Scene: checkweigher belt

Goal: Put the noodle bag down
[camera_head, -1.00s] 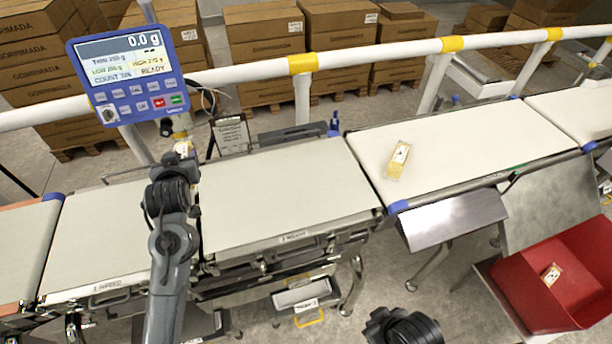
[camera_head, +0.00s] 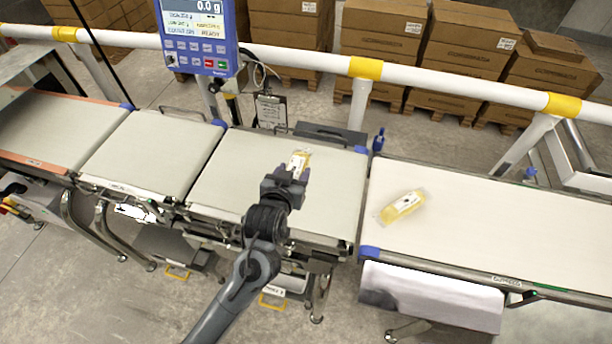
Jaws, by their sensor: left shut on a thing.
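My left gripper (camera_head: 290,176) is shut on a noodle bag (camera_head: 299,160), a pale yellow packet with a white label. The bag sticks out past the fingertips, over the middle weighing belt (camera_head: 225,180). I cannot tell whether it touches the belt. A second, similar yellow bag (camera_head: 403,205) lies tilted on the right-hand belt (camera_head: 500,225), apart from the gripper. My right gripper is not in view.
The weigher display (camera_head: 197,35) stands behind the belts and reads 0.0 g. A white rail (camera_head: 300,58) runs along the back, with cartons (camera_head: 380,35) beyond it. Another belt (camera_head: 150,150) lies left of the middle one, and its surface is clear.

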